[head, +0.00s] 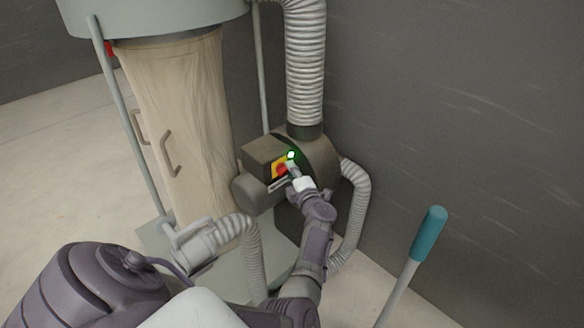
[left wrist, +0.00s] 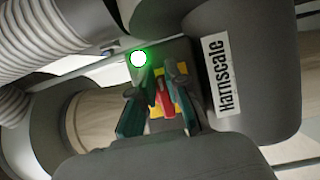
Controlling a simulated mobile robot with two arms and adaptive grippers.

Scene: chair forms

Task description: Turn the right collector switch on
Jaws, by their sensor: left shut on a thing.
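The collector's switch box (head: 265,155) is on the motor housing by the wall. It carries a red switch (head: 281,170) on a yellow plate, and a green lamp (head: 291,155) above it is lit. My left gripper (head: 294,172) is at the front of the box. In the left wrist view, the fingers of my left gripper (left wrist: 158,108) are on both sides of the red switch (left wrist: 164,98) and shut on it. The green lamp (left wrist: 138,58) glows there too, just beyond the fingers. The fingers hide part of the switch. My right gripper is not in view.
A beige filter bag (head: 180,110) hangs at the left. A ribbed hose (head: 305,60) rises from the housing, and another hose (head: 355,205) curves down beside my left arm. A teal-handled pole (head: 430,234) stands at the right. The grey wall is close behind.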

